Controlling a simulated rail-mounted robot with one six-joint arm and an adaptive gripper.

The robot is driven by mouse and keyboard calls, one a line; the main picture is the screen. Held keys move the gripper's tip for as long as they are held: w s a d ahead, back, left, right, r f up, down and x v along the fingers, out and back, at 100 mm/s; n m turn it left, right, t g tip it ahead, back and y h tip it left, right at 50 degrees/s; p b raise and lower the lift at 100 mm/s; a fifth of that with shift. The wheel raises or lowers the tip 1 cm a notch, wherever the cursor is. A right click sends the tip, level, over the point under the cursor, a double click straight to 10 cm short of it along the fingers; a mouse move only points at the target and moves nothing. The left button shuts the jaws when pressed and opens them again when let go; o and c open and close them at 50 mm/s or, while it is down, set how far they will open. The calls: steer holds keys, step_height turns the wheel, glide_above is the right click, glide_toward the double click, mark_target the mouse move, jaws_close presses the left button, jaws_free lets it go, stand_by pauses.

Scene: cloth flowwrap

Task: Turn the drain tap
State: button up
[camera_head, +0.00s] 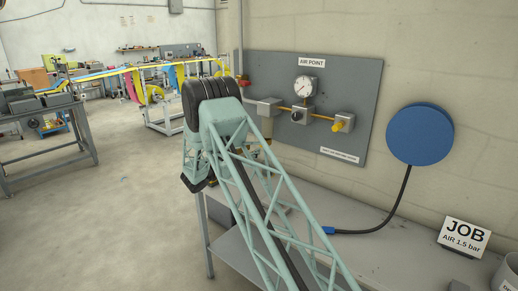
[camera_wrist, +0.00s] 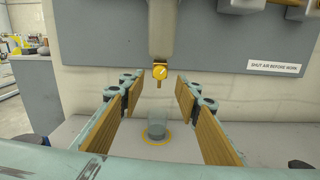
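The drain tap (camera_wrist: 160,72) is a small yellow knob with a short spout under a grey filter bowl (camera_wrist: 174,30). It is near the top middle of the wrist view. My gripper (camera_wrist: 154,98) is open and empty, its two brown-padded fingers spread left and right. The tap appears between and beyond the fingertips, and neither finger visibly touches it. A clear cup (camera_wrist: 157,130) stands below the tap on a yellow ring. In the camera_head view my arm covers the gripper and tap; part of the bowl (camera_head: 267,126) shows beside it.
A grey AIR POINT panel (camera_head: 350,75) carries a gauge (camera_head: 304,87), a black knob (camera_head: 297,116), a yellow knob (camera_head: 337,127) and a red handle (camera_head: 244,83). A blue disc (camera_head: 420,134) with a hose hangs right. A JOB sign (camera_head: 464,237) stands on the bench (camera_head: 385,252).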

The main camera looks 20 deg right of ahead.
steer(key=x, duration=0.6)
steer(key=shift+d+b, duration=0.25)
steer(key=shift+b, duration=0.15)
steer(key=shift+w, duration=0.1)
steer(key=shift+c, duration=0.2)
steer(key=c, duration=0.8)
